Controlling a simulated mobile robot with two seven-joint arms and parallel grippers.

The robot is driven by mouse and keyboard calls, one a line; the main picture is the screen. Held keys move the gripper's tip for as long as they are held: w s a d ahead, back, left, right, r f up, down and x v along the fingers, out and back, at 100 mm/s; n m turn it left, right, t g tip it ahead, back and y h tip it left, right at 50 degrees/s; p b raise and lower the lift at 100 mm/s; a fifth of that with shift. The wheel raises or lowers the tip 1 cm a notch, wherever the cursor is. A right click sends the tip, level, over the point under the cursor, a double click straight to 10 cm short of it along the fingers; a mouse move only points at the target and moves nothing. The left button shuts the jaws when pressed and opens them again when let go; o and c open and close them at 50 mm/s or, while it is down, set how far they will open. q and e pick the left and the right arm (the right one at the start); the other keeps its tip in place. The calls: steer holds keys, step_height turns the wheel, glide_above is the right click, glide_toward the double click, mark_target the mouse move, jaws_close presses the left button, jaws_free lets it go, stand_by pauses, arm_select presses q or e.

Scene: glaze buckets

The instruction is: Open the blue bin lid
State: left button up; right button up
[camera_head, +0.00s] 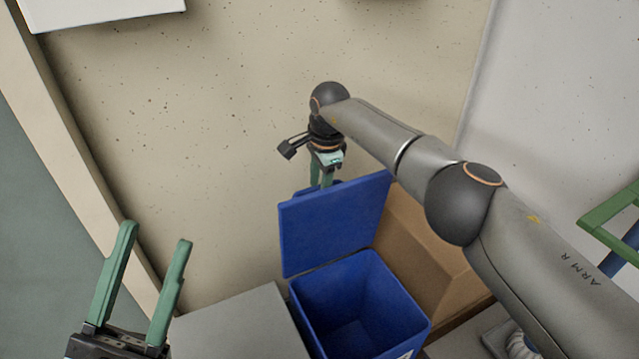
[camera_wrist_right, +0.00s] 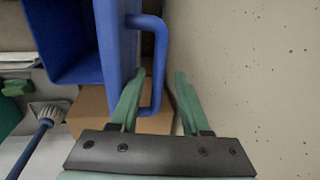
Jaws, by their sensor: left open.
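The blue bin (camera_head: 408,300) stands at the lower middle of the head view, and I see into its empty-looking inside. Its blue lid (camera_head: 335,222) is raised, standing up at the back of the opening. My right gripper (camera_head: 322,182) is behind the lid, its fingertips partly hidden by it. In the right wrist view, the lid's blue handle (camera_wrist_right: 160,50) reaches between the fingers of my right gripper (camera_wrist_right: 160,74), which are apart with a gap showing. My left gripper (camera_head: 156,234) is open and empty at the lower left, away from the bin.
A grey box-like surface (camera_head: 240,328) stands left of the bin. A brown cardboard box (camera_head: 425,245) is behind it to the right. The speckled wall (camera_head: 230,130) is close behind the lid and my right gripper. A green frame (camera_head: 608,210) is at the far right.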

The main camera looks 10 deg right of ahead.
steer(key=shift+r, duration=0.15)
arm_select(q)
steer(key=w+a+f+n+y+p, duration=0.1)
steer(key=w+f+n+y+p, duration=0.2)
steer(key=w+f+n+y, duration=0.1)
steer(key=shift+w+f+n+g+y, duration=0.4)
steer(key=shift+w+f+y, duration=0.2)
steer(key=shift+f+y, duration=0.45)
arm_select(e)
step_height(320, 180, up, 12)
steer(key=s, duration=0.2)
steer(key=shift+s+d, duration=0.15)
steer(key=shift+d, duration=0.25)
arm_select(q)
steer(key=shift+s+r, duration=0.1)
steer(key=shift+r, duration=0.1)
